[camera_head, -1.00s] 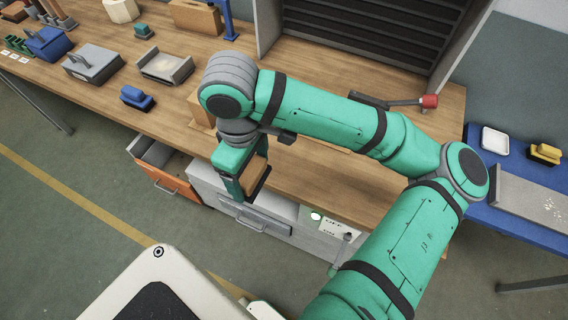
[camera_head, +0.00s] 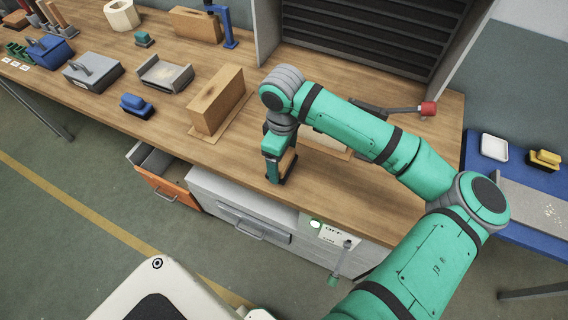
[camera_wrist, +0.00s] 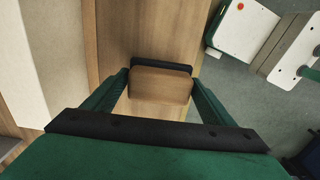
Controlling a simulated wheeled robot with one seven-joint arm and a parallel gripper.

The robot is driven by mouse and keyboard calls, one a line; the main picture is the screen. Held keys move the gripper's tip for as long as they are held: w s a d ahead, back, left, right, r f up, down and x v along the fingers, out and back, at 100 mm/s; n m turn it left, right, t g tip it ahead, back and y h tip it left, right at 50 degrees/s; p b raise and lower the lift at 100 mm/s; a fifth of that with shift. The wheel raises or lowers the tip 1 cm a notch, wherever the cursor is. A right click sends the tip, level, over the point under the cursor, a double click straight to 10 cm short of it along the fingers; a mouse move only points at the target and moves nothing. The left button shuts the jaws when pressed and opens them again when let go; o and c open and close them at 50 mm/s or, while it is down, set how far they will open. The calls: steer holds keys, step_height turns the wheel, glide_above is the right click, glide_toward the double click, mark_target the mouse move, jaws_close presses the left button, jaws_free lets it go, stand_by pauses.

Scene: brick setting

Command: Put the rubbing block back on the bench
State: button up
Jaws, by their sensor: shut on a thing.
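The rubbing block (camera_wrist: 161,85), brown on top with a dark underside, is held between the two green fingers of my gripper (camera_wrist: 160,95) in the wrist view. In the head view my gripper (camera_head: 279,170) points down over the front part of the wooden bench (camera_head: 330,190), and it hides most of the block (camera_head: 287,163). I cannot tell whether the block touches the bench top or hangs just above it.
A tall wooden block (camera_head: 215,103) stands on the bench left of my gripper. A blue-topped block (camera_head: 137,104) and a grey tray (camera_head: 165,73) lie further left. An orange drawer (camera_head: 168,189) juts open below.

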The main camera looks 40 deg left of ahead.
mark_target(284, 165)
steer(key=shift+w+f, duration=0.15)
steer(key=shift+f, duration=0.8)
steer(key=shift+w+f, duration=0.15)
steer(key=shift+f, duration=0.75)
steer(key=shift+f, duration=0.15)
steer(key=o, duration=1.1)
step_height(284, 165, up, 12)
steer(key=shift+r, duration=0.15)
